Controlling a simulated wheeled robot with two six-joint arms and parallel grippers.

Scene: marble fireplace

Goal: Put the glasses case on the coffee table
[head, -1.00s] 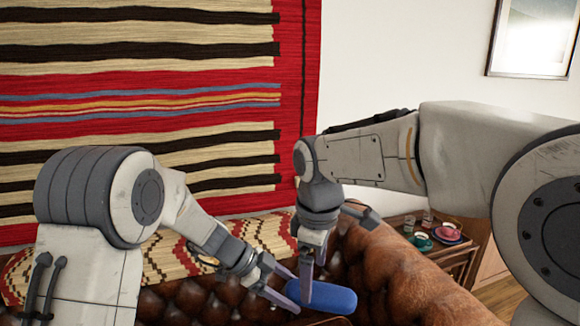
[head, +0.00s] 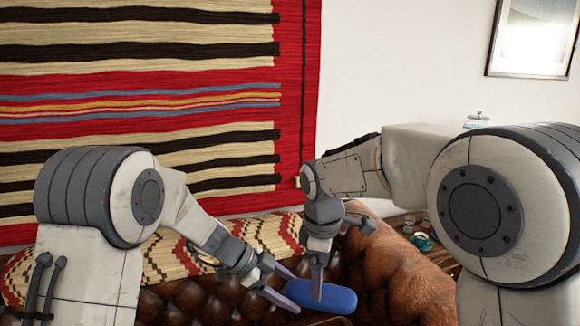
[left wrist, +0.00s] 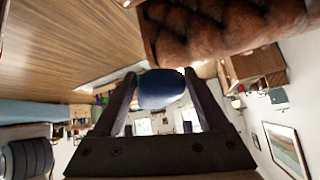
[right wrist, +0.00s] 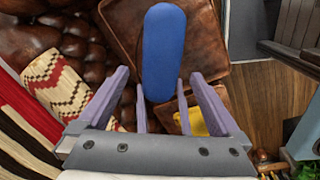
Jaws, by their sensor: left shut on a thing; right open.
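The glasses case is a long blue rounded case (head: 325,296), held out level above the brown leather sofa. My left gripper (head: 275,287) is shut on its left end. In the left wrist view the case (left wrist: 160,90) sits end-on between the two fingers. My right gripper (head: 317,283) is open, its fingers pointing down at the middle of the case in the head view. In the right wrist view the blue case (right wrist: 163,50) lies beyond the spread fingers; I cannot tell if they touch it. I cannot make out the coffee table for certain.
The tufted brown leather sofa (head: 400,265) lies below and beyond my grippers, with a patterned blanket (head: 172,262) on it. A small wooden side table with a teal cup (head: 422,240) stands behind its right arm. Wooden floor (right wrist: 255,100) shows on the right in the right wrist view.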

